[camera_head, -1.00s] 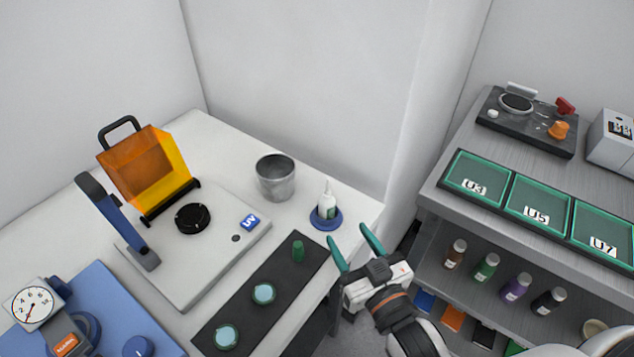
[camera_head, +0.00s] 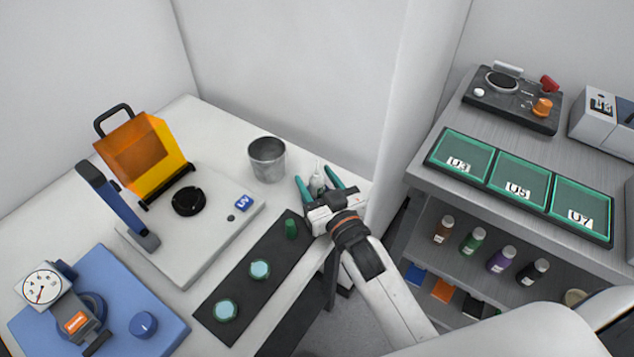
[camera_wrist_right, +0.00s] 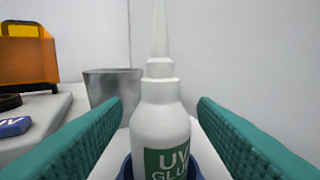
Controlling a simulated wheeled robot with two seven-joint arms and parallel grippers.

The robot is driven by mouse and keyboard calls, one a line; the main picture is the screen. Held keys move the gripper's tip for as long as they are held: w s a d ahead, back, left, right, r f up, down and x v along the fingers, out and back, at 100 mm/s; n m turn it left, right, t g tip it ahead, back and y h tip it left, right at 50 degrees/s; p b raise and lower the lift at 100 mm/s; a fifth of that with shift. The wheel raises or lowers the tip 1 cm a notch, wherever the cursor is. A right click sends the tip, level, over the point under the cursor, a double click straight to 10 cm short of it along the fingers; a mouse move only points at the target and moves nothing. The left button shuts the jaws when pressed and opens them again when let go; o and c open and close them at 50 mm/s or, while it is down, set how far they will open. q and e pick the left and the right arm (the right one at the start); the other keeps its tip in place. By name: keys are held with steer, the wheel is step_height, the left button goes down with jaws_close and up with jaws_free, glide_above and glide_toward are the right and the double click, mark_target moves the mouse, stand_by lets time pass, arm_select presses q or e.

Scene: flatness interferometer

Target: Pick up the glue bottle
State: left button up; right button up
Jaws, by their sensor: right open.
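The glue bottle (camera_head: 317,182) is white with a thin nozzle and stands near the back right of the white table. In the right wrist view the bottle (camera_wrist_right: 160,125) is upright, with a green "UV GLUE" label, and sits in a blue round holder (camera_wrist_right: 126,168). My right gripper (camera_head: 320,184) is open, with its green fingers on either side of the bottle. In the wrist view there are gaps between the bottle and both fingers. The gripper hides the lower bottle and holder in the head view. My left gripper is not in view.
A grey metal cup (camera_head: 267,160) stands left of the bottle. A grey shelf (camera_head: 400,176) stands to the right.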

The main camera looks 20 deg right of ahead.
mark_target(318, 167)
steer(key=shift+s, duration=0.1)
steer(key=shift+c, duration=0.8)
steer(key=c, duration=0.8)
step_height(318, 167, up, 10)
steer(key=shift+r+p, duration=0.1)
steer(key=shift+p, duration=0.25)
steer(key=shift+c, duration=0.2)
